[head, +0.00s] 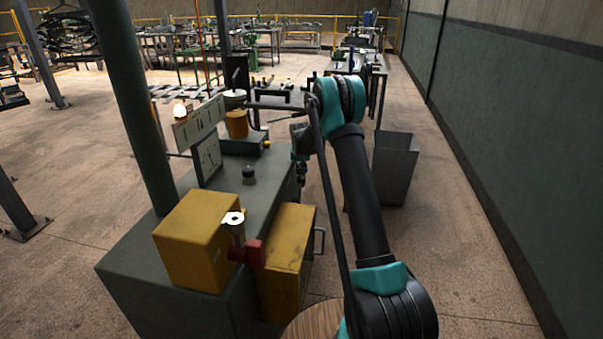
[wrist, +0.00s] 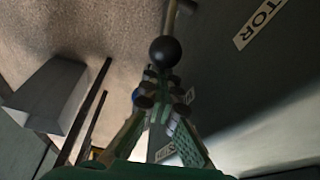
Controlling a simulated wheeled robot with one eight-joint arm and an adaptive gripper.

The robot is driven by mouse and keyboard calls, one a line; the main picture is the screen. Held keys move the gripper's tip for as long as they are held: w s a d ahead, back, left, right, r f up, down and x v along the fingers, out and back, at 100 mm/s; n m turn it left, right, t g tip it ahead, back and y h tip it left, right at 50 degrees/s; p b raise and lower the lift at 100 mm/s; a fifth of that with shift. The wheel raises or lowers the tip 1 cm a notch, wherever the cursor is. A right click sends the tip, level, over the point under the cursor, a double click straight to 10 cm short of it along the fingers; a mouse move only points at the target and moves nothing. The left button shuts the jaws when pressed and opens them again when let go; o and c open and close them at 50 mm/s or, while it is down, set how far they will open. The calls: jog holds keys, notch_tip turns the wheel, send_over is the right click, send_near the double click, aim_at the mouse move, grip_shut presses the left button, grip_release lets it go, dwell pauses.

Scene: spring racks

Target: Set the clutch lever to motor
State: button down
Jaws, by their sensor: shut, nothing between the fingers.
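The clutch lever shows in the wrist view as a pale rod ending in a black ball knob (wrist: 165,51). A white label (wrist: 260,23) reading "TOR", its start cut off, is on the dark panel to the right of the knob. A second white label (wrist: 167,152) is partly hidden behind my fingers and I cannot read it whole. My gripper (wrist: 158,75) is shut and empty, its tips close to the knob; I cannot tell whether they touch it. In the head view my gripper (head: 301,178) hangs beside the machine's right side. I cannot make out the lever there.
The green machine (head: 130,270) carries a yellow box (head: 195,240), a red-handled part (head: 247,254) and a sign post (head: 208,160). A yellow cabinet (head: 284,262) with a handle juts out at the right. A grey bin (head: 395,168) stands behind my arm. A wall runs along the right.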

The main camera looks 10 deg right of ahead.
aim_at(299, 178)
jog(key=s+t, duration=0.1)
jog(key=s+a+t, duration=0.1)
jog(key=s+t+h, duration=0.1)
jog(key=s, duration=0.1)
jog(key=shift+a+r, duration=0.2)
jog(key=shift+r, duration=0.2)
jog(key=shift+s+a+f, duration=0.1)
jog(key=shift+s+a, duration=0.15)
jog(key=shift+s, duration=0.55)
jog(key=shift+s+a+f, duration=0.1)
jog(key=shift+s+a, duration=0.1)
jog(key=shift+s, duration=0.55)
